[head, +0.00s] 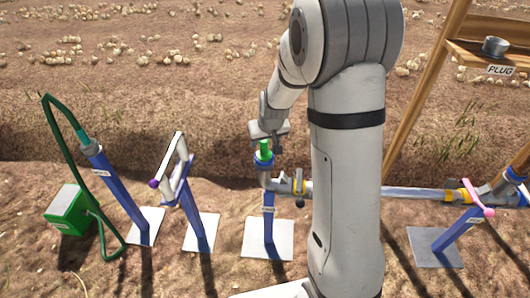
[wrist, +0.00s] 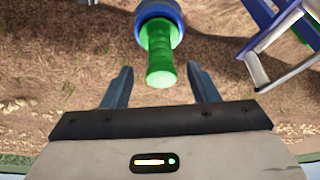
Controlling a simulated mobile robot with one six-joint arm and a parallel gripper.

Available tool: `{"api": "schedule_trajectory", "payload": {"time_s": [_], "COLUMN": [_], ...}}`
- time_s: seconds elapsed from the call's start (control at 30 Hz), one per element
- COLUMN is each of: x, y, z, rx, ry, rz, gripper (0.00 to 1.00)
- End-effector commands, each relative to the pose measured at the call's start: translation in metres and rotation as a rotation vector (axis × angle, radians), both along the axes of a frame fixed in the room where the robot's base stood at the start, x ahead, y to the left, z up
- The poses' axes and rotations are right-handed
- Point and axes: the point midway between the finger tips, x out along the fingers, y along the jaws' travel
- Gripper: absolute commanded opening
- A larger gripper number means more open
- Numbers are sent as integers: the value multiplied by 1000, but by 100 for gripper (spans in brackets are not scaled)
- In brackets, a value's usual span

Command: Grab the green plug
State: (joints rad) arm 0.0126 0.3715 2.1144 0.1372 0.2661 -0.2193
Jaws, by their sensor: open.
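The green plug (head: 265,150) stands upright in the blue-collared top of a grey pipe fitting (head: 268,177) on a blue post, in the middle of the head view. In the wrist view the green plug (wrist: 161,55) points toward my gripper, its far end in the blue collar (wrist: 158,10). My gripper (wrist: 161,85) is open, and the plug's near end lies between the two fingertips with space on both sides. In the head view my gripper (head: 267,140) is right at the plug, and its fingers are partly hidden.
A horizontal pipe (head: 410,192) runs right from the fitting to a pink-handled valve (head: 475,198). Left stand a blue post with a white lever (head: 172,160) and a green box (head: 70,210) with a hose. A wooden shelf (head: 490,55) labelled PLUG holds a grey cup-like part (head: 495,46).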

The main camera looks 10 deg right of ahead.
Motion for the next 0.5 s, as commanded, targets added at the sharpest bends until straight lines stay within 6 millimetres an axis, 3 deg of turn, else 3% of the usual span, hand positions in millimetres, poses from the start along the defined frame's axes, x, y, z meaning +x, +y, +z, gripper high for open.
{"api": "schedule_trajectory", "payload": {"time_s": [0.2, 0.5], "x": [14, 17], "y": [2, 2], "z": [-29, -33], "rx": [0, -1], "ry": [3, 0], "rz": [0, 0], "gripper": [54, 54]}}
